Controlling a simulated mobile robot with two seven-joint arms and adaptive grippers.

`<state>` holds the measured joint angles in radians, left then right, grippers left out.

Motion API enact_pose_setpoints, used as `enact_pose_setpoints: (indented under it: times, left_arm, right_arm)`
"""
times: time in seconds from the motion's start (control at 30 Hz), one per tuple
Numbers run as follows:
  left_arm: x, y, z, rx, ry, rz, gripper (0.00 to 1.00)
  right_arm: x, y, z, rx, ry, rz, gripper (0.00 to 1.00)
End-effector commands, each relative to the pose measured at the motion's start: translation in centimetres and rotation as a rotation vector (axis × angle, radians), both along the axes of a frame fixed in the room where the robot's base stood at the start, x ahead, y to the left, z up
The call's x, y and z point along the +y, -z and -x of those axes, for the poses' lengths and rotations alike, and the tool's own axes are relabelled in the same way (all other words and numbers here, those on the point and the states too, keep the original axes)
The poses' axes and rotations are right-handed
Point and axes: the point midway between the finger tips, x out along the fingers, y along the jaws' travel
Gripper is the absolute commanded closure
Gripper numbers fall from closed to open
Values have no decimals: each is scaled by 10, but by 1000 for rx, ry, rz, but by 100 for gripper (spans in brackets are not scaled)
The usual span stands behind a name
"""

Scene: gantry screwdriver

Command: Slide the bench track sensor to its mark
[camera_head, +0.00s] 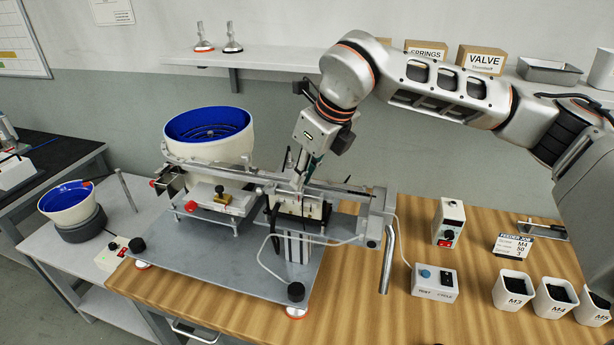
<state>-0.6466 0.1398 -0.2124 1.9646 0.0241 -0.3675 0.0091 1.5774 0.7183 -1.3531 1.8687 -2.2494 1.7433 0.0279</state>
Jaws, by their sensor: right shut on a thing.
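My right gripper (300,178) points down at the gantry rail (240,177), which runs across the bench machine in front of the blue-lined bowl. Its fingers are shut on a small part at the rail, which I take to be the track sensor. The fingers and the gripper body mostly hide that part, and its shape is too small to tell. I cannot make out a mark on the track. My left gripper is not in view.
A large blue-lined bowl (208,135) stands behind the rail. The grey base plate (215,262) carries the machine on the wooden bench (350,318). A white control box (434,282), a switch box (448,222) and labelled cups (512,292) stand to the right. A shelf (270,58) runs behind.

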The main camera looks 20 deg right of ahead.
Motion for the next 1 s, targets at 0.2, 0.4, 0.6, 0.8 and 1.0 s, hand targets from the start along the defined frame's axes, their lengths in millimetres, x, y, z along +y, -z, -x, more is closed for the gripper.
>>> enact_pose_setpoints:
  times: [0.2, 0.4, 0.6, 0.8, 1.0]
  left_arm:
    - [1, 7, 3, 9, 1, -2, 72]
    - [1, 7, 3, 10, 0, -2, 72]
    - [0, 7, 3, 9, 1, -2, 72]
    - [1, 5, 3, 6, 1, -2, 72]
    - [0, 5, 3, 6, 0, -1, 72]
  right_arm:
    - [9, -1, -7, -2, 0, -1, 100]
    - [9, -1, -6, -2, 0, -1, 73]
    - [9, -1, -6, -2, 0, 0, 72]
    - [9, -3, -6, -3, 0, -1, 72]
    - [3, -28, 2, -7, 0, -1, 72]
